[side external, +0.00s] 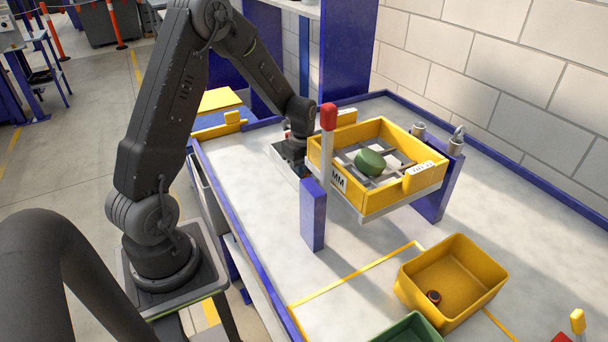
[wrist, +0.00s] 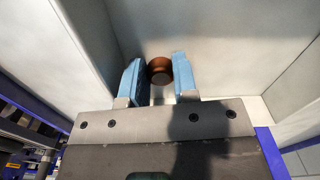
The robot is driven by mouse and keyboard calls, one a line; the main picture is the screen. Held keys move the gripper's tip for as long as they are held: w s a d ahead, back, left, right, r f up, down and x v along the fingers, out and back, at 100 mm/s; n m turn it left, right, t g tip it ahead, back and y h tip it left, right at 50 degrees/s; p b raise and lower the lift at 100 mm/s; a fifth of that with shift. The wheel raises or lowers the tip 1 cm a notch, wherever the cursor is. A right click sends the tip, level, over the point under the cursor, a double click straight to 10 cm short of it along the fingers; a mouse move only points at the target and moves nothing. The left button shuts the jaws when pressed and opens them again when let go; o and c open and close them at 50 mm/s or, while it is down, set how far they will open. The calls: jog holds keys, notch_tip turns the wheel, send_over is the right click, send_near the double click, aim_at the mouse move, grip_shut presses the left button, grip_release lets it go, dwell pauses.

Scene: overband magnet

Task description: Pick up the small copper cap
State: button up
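The small copper cap (wrist: 160,70) is in the wrist view, round and brown, between the tips of the two blue fingers of my gripper (wrist: 159,75). The fingers stand apart by about the cap's width. I cannot tell whether both touch it. Pale walls of a container (wrist: 95,30) surround the cap. In the side external view my gripper is low, behind the yellow tray, at a white box (side external: 283,160). Its fingers and the cap are hidden there.
A raised yellow tray (side external: 372,198) holds a green lump (side external: 370,161) close to the right of my gripper. A red-topped post (side external: 328,117) stands in front. A yellow bin (side external: 452,260) with a small dark-red part (side external: 433,297) and a green bin (side external: 410,328) stand nearer.

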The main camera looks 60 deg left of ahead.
jog(key=shift+c, duration=0.9)
jog(key=shift+r, duration=0.1)
